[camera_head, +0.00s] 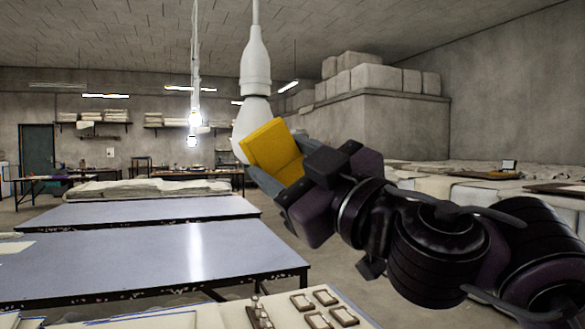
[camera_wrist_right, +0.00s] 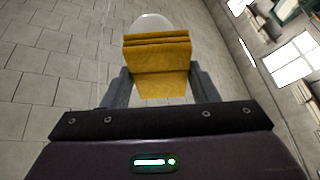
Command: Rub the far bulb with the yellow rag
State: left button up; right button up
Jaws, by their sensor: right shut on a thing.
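The yellow rag (camera_head: 273,150) is folded and pinched in my right gripper (camera_head: 279,174), whose grey fingers (camera_wrist_right: 160,90) lie on either side of it. A white bulb (camera_head: 250,112) hangs from a white socket and cord, just beyond the rag. The rag overlaps the bulb's lower part in the head view; I cannot tell whether they touch. In the wrist view the bulb (camera_wrist_right: 149,22) shows behind the top of the rag (camera_wrist_right: 158,66). Smaller glowing bulbs (camera_head: 192,141) hang farther back. My left gripper is not in view.
Blue-grey tables (camera_head: 130,256) stand at the left and front. Small framed pieces (camera_head: 318,319) lie on a surface at the bottom. Cloth-covered tables (camera_head: 455,205) stand at the right, with pale bundles (camera_head: 375,78) stacked behind. The air around the bulb is clear.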

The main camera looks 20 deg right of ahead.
aim_at(286, 144)
jog(key=shift+w+a+b, duration=0.15)
jog(key=shift+w+b, duration=0.2)
jog(key=shift+w, duration=0.7)
dwell(0.5)
notch_tip(286, 144, up, 4)
jog(key=p, duration=0.4)
jog(key=shift+s+r, duration=0.1)
jog(key=shift+a+p, duration=0.1)
jog(key=shift+p, duration=0.3)
jog(key=shift+f+b, duration=0.65)
jog(key=shift+f, duration=0.1)
jog(key=shift+f+b, duration=0.65)
jog(key=shift+f, duration=0.25)
jog(key=shift+f+b, duration=0.4)
jog(key=shift+f, duration=0.1)
jog(key=shift+r, duration=0.1)
